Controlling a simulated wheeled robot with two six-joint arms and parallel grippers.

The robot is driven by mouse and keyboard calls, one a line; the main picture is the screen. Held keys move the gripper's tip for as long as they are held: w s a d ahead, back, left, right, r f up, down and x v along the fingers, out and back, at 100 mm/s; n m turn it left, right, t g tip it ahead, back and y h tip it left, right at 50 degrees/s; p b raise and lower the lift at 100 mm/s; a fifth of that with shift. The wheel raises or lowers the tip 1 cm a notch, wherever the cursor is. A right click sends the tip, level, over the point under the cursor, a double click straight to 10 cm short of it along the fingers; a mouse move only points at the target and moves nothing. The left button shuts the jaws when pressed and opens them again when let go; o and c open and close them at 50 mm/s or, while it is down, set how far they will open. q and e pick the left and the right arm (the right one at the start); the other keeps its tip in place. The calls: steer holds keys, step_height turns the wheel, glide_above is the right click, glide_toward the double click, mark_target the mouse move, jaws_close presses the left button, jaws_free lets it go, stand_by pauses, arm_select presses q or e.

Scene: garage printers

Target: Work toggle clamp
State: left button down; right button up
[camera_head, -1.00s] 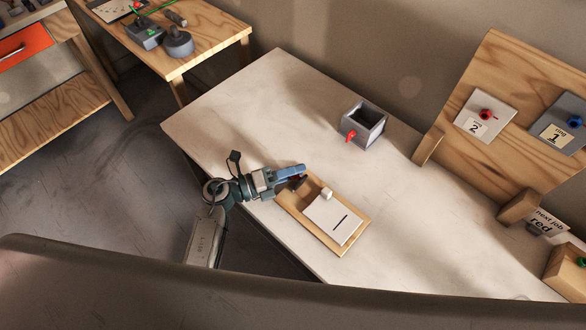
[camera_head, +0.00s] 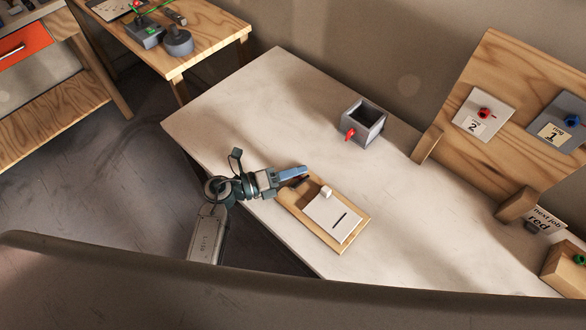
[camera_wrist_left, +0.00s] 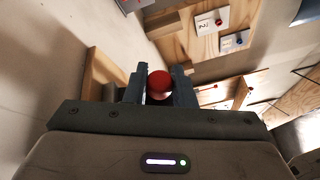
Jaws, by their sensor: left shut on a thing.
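A wooden board (camera_head: 350,236) lies near the front edge of the pale table. It carries a white plate (camera_head: 325,217) with a dark slot and a small white block (camera_head: 327,191) at the plate's far side. My left gripper (camera_head: 302,170) is at the board's left end. In the left wrist view its fingers (camera_wrist_left: 158,82) are shut on a red knob (camera_wrist_left: 159,85), which sits between them. In the head view the fingers hide the knob and most of the clamp. The white block appears over the plate's edge; whether it presses on it I cannot tell. My right gripper is not in view.
A grey open box (camera_head: 363,124) with a red lever stands at the back of the table. A wooden panel (camera_head: 490,75) with numbered plates and red and blue knobs stands at the right. A card (camera_head: 543,221) reads "next job red". The table's middle is clear.

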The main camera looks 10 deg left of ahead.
arm_select(q)
steer(key=shift+s+d+r+m+y+p, duration=0.1)
steer(key=shift+s+d+m+y+p, duration=0.2)
steer(key=shift+m, duration=0.25)
steer(key=shift+s+d+r+m+y+p, duration=0.15)
steer(key=shift+d+m+y+p, duration=0.15)
steer(key=shift+m, duration=0.25)
steer(key=shift+s+d+f+m+y+p, duration=0.2)
steer(key=shift+d+m+y+p, duration=0.15)
steer(key=shift+m, duration=0.2)
steer(key=shift+s+d+f+m+y+p, duration=0.15)
steer(key=shift+s+d+m+y+p, duration=0.05)
steer(key=shift+m+y, duration=0.3)
steer(key=c, duration=1.2)
jaws_free()
